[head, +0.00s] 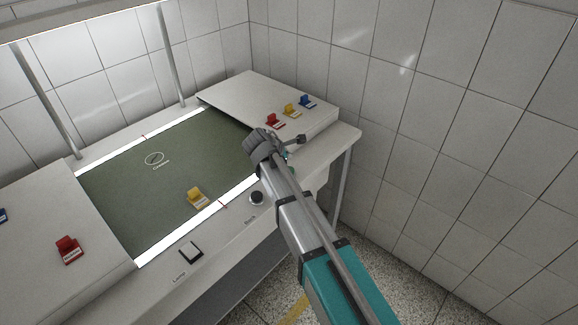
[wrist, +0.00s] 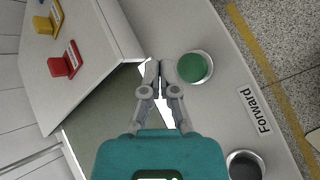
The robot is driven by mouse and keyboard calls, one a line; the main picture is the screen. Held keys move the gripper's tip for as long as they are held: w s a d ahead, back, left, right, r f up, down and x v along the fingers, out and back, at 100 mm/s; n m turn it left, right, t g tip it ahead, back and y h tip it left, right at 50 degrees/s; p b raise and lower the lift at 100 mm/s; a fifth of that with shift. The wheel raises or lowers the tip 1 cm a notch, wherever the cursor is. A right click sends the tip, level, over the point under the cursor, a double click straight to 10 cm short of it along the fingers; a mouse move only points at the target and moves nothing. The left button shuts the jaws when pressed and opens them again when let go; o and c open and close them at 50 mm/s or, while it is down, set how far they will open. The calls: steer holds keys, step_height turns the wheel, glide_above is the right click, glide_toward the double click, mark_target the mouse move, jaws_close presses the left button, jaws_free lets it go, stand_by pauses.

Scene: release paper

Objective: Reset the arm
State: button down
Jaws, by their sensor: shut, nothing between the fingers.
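My arm reaches up from the lower right in the head view. My gripper (head: 300,139) is beside the front edge of the raised right-hand block. In the wrist view my gripper (wrist: 160,66) has its fingertips together, with nothing between them. The fingertips are just left of a round green button (wrist: 194,67) in that picture. I cannot tell how high they are above the panel. The green button is hidden in the head view.
The raised block (head: 238,92) bears red (head: 274,121), yellow (head: 291,111) and blue (head: 306,102) pieces. A yellow piece (head: 197,198) lies on the dark green surface (head: 130,190). A tiled wall (head: 470,150) stands right.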

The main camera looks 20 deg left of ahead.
steer(key=shift+r, duration=0.5)
steer(key=shift+d, duration=0.1)
steer(key=d+f+m+g, duration=0.25)
steer(key=d+m, duration=0.35)
steer(key=d, duration=0.9)
steer(key=s+d+f+m+g+y, duration=0.1)
steer(key=s+d+m+g, duration=0.1)
steer(key=s+d+m, duration=0.3)
steer(key=s+d+f+m+g, duration=0.1)
steer(key=s+d+m, duration=0.5)
steer(key=d, duration=0.8)
steer(key=s+d+f+m+g+y, duration=0.1)
steer(key=s+d+m+g, duration=0.2)
steer(key=d, duration=0.6)
steer(key=s+m, duration=0.2)
steer(key=m, duration=0.1)
steer(key=shift+s+d+m+y, duration=0.25)
steer(key=shift+m+y, duration=0.05)
steer(key=shift+a+f, duration=0.1)
